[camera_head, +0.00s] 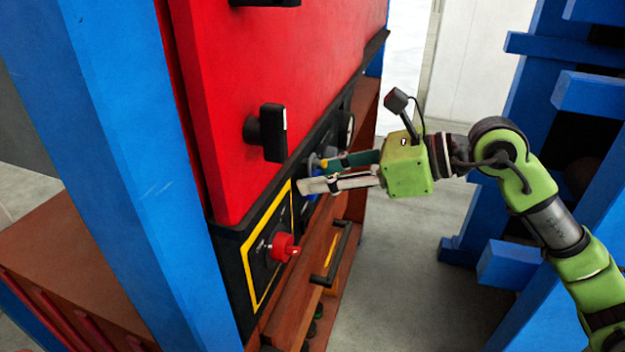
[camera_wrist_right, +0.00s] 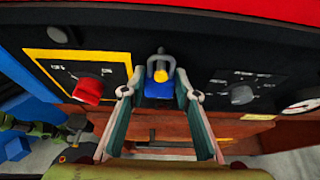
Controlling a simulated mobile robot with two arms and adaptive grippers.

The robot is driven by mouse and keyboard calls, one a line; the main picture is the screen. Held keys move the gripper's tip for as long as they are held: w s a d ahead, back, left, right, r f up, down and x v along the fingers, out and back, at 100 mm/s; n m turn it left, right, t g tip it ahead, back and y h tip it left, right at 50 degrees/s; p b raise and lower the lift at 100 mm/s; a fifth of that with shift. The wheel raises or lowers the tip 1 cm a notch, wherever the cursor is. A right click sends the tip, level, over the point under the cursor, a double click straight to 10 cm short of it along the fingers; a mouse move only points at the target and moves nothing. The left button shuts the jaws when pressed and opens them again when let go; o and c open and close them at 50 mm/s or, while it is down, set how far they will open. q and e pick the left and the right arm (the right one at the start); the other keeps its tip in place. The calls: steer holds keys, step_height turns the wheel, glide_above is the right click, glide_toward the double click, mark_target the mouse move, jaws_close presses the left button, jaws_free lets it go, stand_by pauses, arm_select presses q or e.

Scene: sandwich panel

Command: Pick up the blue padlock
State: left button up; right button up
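The blue padlock (camera_wrist_right: 158,88) shows in the right wrist view, at the front of the black panel strip, with a grey shackle above its blue body and a yellow spot on it. In the head view the padlock (camera_head: 312,166) is small and partly hidden behind my right gripper's fingers. My right gripper (camera_head: 310,176) points at the panel. In the right wrist view its two fingers (camera_wrist_right: 160,92) are apart, one on each side of the padlock, with visible gaps. I cannot tell how deep the padlock sits between the fingertips. My left gripper is not in view.
A red rotary switch (camera_head: 285,247) in a yellow frame sits on the black panel left of the padlock. A black handle (camera_head: 268,132) sticks out from the red panel (camera_head: 240,90) above. A drawer handle (camera_head: 332,255) is below. Blue posts (camera_head: 110,130) stand left and right.

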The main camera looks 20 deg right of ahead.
steer(key=shift+c, duration=1.3)
steer(key=shift+r, duration=0.1)
